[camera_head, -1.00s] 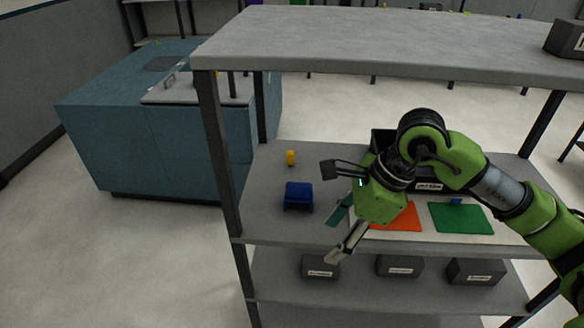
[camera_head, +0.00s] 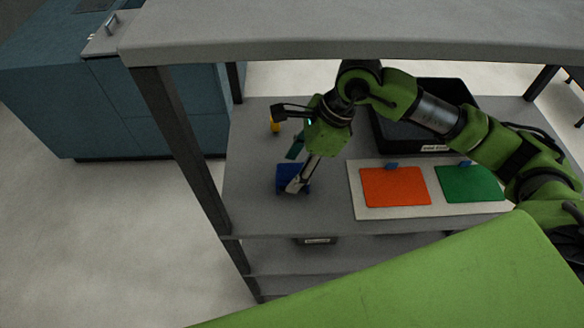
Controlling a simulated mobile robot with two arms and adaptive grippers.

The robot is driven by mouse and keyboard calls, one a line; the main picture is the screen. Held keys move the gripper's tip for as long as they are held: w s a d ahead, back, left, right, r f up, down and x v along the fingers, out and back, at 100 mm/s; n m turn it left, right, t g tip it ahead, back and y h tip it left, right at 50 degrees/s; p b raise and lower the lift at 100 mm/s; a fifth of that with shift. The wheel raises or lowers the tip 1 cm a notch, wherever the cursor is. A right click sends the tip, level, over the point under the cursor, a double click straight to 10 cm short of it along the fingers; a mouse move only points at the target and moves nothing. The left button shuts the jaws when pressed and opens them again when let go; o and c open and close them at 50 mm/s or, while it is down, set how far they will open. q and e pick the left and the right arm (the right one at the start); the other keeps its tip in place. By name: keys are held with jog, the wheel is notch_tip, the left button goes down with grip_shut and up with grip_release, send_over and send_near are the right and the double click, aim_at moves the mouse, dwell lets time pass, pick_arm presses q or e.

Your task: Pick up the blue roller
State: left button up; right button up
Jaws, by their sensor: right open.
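A dark blue blocky object (camera_head: 284,180), which looks like the blue roller, lies on the left part of the grey middle shelf (camera_head: 250,205). My right gripper (camera_head: 295,168) is open and empty above it. One finger crosses in front of the blue object and hides part of it; the other is just behind it. I cannot tell whether a finger touches it. My left gripper is not in view.
A yellow item (camera_head: 275,124) stands behind the gripper. A white board (camera_head: 358,190) with an orange sheet (camera_head: 395,187) and a green sheet (camera_head: 468,184) lies to the right, a black bin (camera_head: 405,133) behind it. The upper shelf (camera_head: 330,30) overhangs.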

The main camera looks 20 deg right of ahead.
aim_at(284, 178)
jog(key=shift+w+a+f, duration=0.2)
jog(key=shift+f, duration=0.35)
jog(key=p+x, duration=0.2)
jog(key=x, duration=0.2)
jog(key=shift+w+a+f+p, duration=0.1)
jog(key=shift+w+f+p, duration=0.1)
jog(key=shift+p, duration=0.15)
jog(key=shift+f, duration=0.15)
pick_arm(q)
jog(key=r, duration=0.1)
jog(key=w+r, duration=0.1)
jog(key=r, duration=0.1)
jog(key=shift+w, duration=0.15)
pick_arm(e)
jog(key=shift+w, duration=0.1)
jog(key=c, duration=1.3)
